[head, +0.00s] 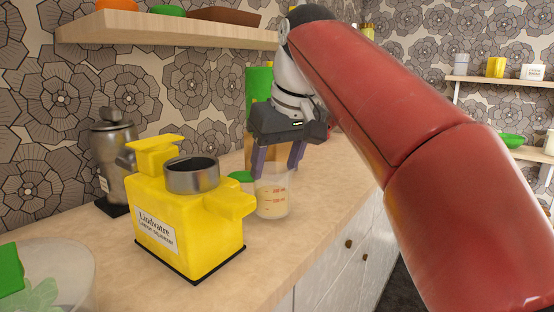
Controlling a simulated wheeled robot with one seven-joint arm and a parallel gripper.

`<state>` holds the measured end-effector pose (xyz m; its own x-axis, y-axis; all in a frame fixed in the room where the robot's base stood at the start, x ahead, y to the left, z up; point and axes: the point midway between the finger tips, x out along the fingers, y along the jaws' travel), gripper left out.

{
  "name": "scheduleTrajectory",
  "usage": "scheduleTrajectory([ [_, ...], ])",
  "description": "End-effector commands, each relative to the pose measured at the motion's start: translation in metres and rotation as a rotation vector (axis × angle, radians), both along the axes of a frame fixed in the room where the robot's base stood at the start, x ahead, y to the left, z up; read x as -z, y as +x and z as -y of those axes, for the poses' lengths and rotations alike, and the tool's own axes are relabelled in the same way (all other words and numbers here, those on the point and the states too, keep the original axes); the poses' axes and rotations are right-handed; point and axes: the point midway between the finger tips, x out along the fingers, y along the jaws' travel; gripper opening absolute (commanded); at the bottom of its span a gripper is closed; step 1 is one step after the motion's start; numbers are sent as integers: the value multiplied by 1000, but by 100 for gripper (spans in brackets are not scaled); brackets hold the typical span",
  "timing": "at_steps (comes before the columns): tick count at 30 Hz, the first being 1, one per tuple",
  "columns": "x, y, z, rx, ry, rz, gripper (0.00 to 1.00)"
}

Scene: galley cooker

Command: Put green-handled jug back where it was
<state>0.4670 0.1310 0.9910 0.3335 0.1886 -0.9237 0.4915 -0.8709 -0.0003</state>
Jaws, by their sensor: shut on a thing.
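The green-handled jug (272,198) is a clear cup with red measuring marks and pale contents. It is upright near the counter's front edge, just right of the yellow lemon squeezer. A green piece at its left (240,176) looks like its handle, partly hidden behind the squeezer's spout. My gripper (275,171) points down over the jug from above, its two purple fingers on either side of the rim and shut on it. Whether the jug's base touches the counter I cannot tell.
The yellow lemon squeezer (185,225) stands close left on the counter (135,285). A metal grinder (115,165) is by the wall. A clear bowl (60,275) is at front left. A green-topped container (258,85) stands behind my gripper. A shelf (165,32) hangs above.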

Motion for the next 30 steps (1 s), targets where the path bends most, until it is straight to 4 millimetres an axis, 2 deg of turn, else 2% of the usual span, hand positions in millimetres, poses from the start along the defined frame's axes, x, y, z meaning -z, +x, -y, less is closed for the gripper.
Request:
scheduleTrajectory([
  [10,8,0,0,0,0,1,7],
  [11,6,0,0,0,0,1,60],
  [16,6,0,0,0,0,1,82],
  [25,4,-1,0,0,0,0,82],
  [30,-18,-7,4,0,1,3,82],
])
